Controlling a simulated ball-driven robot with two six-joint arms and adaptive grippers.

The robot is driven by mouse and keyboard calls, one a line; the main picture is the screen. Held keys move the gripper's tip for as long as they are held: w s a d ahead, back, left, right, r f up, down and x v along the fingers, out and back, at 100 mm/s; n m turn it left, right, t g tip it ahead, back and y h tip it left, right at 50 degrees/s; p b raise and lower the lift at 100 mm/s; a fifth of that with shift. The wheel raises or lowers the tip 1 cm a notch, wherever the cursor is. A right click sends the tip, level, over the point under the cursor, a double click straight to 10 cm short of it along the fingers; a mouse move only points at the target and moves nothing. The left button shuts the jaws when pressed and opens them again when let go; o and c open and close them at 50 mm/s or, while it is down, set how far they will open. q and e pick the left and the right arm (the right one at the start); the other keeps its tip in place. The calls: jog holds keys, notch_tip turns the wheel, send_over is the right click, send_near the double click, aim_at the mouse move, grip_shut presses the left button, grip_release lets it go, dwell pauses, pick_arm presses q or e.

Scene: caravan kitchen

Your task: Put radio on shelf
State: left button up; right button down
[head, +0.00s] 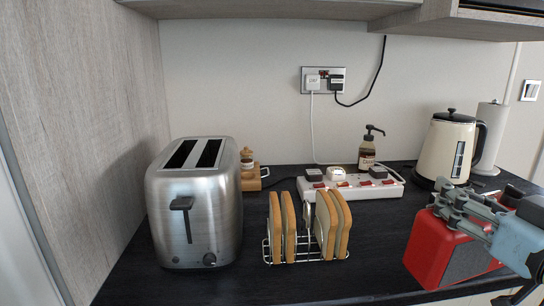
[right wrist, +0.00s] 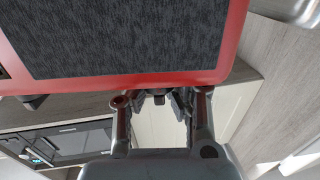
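The radio (head: 437,250) is a red box with a dark grey grille, at the right front of the counter in the head view. It stands close to the front edge; whether it touches the counter is unclear. In the right wrist view its grille and red rim (right wrist: 130,83) fill the top. My right gripper (head: 462,207) is at the radio's top edge. Its fingertips (right wrist: 158,97) come together there and appear shut on the radio; the exact contact is hidden. A shelf (head: 270,9) runs across the top of the head view. My left gripper is not in view.
A steel toaster (head: 195,205) stands at left, a toast rack with bread (head: 305,258) in the middle. Behind are a power strip (head: 350,190), soap bottle (head: 367,152), cream kettle (head: 447,150) and paper roll (head: 489,135). A cabinet (head: 460,22) hangs at upper right.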

aim_at(427, 221)
jog(key=a+y+b, duration=0.1)
jog(key=s+a+f+n+g+y+b, duration=0.1)
jog(key=a, duration=0.1)
jog(key=s+a+f+n+y+b, duration=0.1)
jog(key=b, duration=0.1)
jog(key=shift+s+a+f+y, duration=0.15)
jog(key=shift+s+a+y, duration=0.1)
jog(key=shift+a+y, duration=0.1)
jog(key=shift+s+a+n+g+y, duration=0.25)
jog(key=shift+a+n+g, duration=0.05)
jog(key=shift+n, duration=0.1)
jog(key=shift+r, duration=0.2)
dwell(0.4)
